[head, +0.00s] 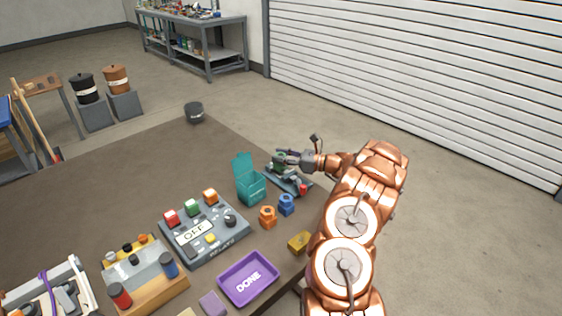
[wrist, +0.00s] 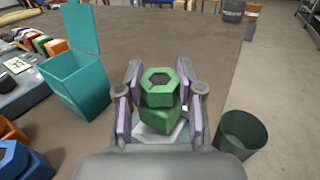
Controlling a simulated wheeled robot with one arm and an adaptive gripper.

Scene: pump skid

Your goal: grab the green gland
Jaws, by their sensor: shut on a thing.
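The green gland (wrist: 160,88) is a hex nut-like piece with a dark hole in its top. In the wrist view it sits between the two fingers of my gripper (wrist: 160,100), which are shut on it. A green block-like part (wrist: 160,117) is directly below it; I cannot tell whether the two are joined. In the head view my gripper (head: 284,160) reaches in from the right, over a grey device (head: 290,180) with a red part near the table's right edge. The gland is small and partly hidden there.
A teal open-lidded box (head: 250,185) stands just left of my gripper. Orange (head: 268,216) and blue (head: 286,205) hex pieces are in front of it. A relay panel (head: 205,228) and a purple DONE tray (head: 248,279) are nearer.

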